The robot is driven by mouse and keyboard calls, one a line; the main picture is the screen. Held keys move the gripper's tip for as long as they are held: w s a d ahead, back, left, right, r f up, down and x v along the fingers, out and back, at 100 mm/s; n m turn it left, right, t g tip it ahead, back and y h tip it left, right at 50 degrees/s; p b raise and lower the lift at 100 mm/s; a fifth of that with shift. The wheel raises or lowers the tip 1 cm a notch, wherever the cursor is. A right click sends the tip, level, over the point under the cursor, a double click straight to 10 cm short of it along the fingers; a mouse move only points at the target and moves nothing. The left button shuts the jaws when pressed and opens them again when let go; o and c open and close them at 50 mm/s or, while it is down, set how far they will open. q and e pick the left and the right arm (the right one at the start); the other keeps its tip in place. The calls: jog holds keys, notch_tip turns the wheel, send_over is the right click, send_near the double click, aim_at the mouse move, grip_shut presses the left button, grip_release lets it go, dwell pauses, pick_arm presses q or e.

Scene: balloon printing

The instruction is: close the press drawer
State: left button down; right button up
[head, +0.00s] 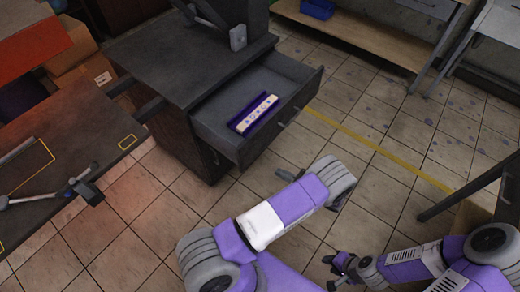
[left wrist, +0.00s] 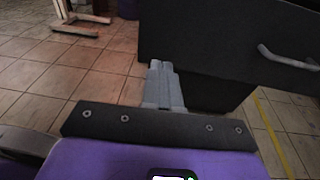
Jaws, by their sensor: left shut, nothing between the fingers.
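The press drawer (head: 213,128) is pulled out of the dark cabinet (head: 168,57) in the head view. Inside it lies a purple tray with a pale printed strip (head: 256,114). The drawer's front panel (left wrist: 215,38) and its metal handle (left wrist: 285,58) show in the left wrist view. My left gripper (head: 286,174) is shut and empty, in front of and below the drawer front. Its closed fingers (left wrist: 160,68) point toward the panel's lower edge; I cannot tell whether they touch it. My right gripper (head: 332,270) is low at the bottom of the head view, away from the drawer.
A dark table (head: 60,165) with a metal tool on it stands at the left. A low wooden shelf (head: 350,35) with a blue bin (head: 318,8) is at the back. A table leg (head: 455,200) stands at the right. The tiled floor before the drawer is free.

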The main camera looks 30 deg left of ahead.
pick_arm(q)
notch_tip(320, 180, up, 2)
jog(key=w+d+r+t+y, duration=0.1)
jog(key=w+y, duration=0.1)
jog(key=b, duration=0.2)
send_near(254, 144)
jog(key=a, duration=0.7)
jog(key=shift+r, duration=0.25)
